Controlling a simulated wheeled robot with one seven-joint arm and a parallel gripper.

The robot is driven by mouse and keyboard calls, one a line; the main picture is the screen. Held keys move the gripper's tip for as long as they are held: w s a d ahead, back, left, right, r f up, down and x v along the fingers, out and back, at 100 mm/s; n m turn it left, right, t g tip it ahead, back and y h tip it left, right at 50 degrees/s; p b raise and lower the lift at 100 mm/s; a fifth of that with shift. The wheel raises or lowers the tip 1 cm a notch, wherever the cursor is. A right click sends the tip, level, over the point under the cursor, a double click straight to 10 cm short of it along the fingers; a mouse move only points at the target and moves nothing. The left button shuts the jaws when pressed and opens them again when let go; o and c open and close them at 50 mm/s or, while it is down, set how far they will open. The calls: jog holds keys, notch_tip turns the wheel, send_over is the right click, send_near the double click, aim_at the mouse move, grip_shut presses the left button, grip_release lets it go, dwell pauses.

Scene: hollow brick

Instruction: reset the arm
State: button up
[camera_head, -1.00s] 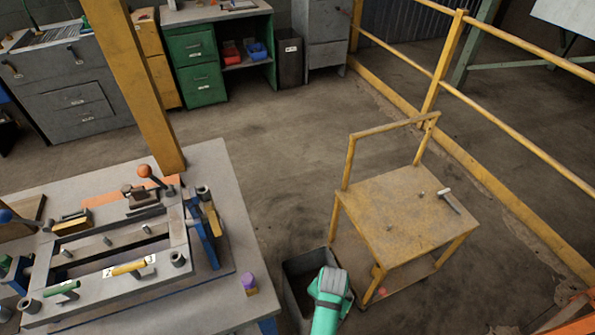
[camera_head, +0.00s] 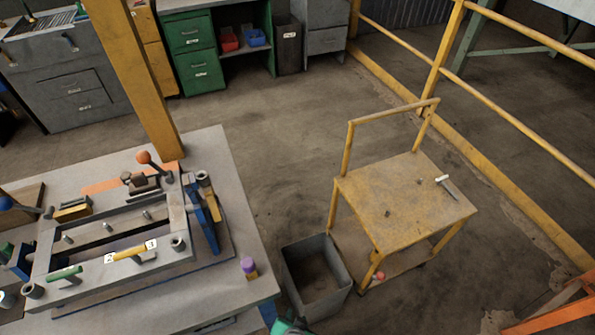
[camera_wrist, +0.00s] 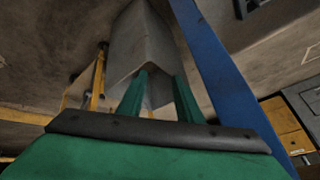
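My gripper (camera_wrist: 162,82) shows in the wrist view with its two green fingers apart and nothing between them. The grey bin (camera_wrist: 140,38) is behind the fingers there; I cannot tell the exact distance. In the head view only a small green piece of my arm (camera_head: 290,328) shows at the bottom edge, just below the bin (camera_head: 314,302). The gripper's fingers do not show in that view.
A workbench (camera_head: 232,215) with a metal fixture (camera_head: 150,262) and a purple-topped piece (camera_head: 248,268) stands at left. A yellow cart (camera_head: 400,205) with a hammer (camera_head: 445,185) is right of the bin. A yellow railing (camera_head: 520,115) runs along the right. A blue bench leg (camera_wrist: 225,75) is near my gripper.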

jog(key=s+r+n+t, duration=0.2)
jog(key=s+r+t, duration=0.2)
jog(key=r, duration=0.9)
jog(key=s+r+n+t, duration=0.3)
jog(key=s+r+t, duration=0.2)
jog(key=s+r, duration=0.5)
notch_tip(320, 180, up, 4)
jog(key=shift+s+d+r, duration=0.2)
jog(key=shift+s+r, duration=0.05)
jog(key=shift+s, duration=0.05)
